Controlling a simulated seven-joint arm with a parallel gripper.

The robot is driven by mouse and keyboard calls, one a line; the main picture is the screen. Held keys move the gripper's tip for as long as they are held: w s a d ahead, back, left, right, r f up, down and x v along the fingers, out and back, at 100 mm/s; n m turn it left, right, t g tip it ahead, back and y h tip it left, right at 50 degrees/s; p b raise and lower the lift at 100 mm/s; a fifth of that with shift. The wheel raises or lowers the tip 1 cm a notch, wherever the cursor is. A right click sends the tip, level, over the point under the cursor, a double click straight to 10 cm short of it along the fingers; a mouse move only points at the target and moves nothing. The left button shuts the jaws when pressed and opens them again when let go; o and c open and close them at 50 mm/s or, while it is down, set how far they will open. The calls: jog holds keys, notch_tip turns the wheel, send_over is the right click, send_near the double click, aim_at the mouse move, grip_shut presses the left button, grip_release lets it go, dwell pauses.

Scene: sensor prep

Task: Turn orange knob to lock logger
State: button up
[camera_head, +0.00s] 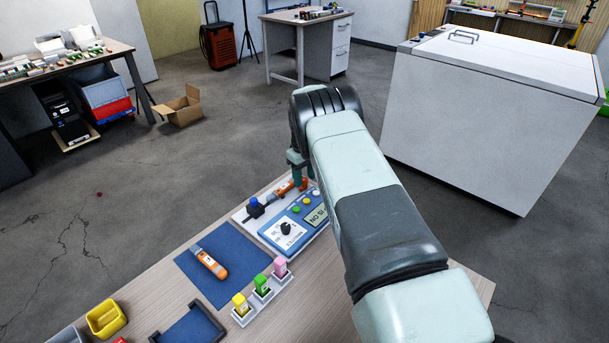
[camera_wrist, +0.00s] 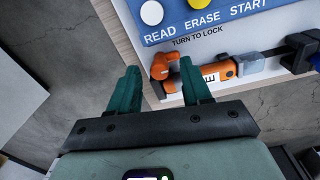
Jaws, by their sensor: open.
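The orange knob (camera_wrist: 160,68) shows in the wrist view under the "TURN TO LOCK" print, at the end of the cradle. An orange logger (camera_wrist: 217,70) with a grey end lies beside it. In the head view the logger (camera_head: 284,190) lies along the far side of the blue panel (camera_head: 270,232). My gripper (camera_wrist: 159,65) is open, with its green fingertips on either side of the knob in the picture. Whether they touch it or hover above it I cannot tell. In the head view my gripper (camera_head: 302,170) is over the far end of the station, partly hidden by my arm.
The panel has READ, ERASE and START buttons, a black dial (camera_head: 286,228) and a display. A black clamp with a blue top (camera_head: 254,203) stands at the logger's other end. Another orange logger (camera_head: 211,264) lies on a blue mat (camera_head: 191,265). Small coloured bottles (camera_head: 262,284) stand nearby.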

grip_shut()
jog(key=shift+m, duration=0.3)
jog(key=m, duration=0.3)
jog(key=shift+m, duration=0.3)
jog(key=m, duration=0.4)
jog(key=shift+m, duration=0.3)
jog(key=m, duration=0.4)
jog(key=shift+m+g, duration=0.3)
jog(key=shift+m, duration=2.2)
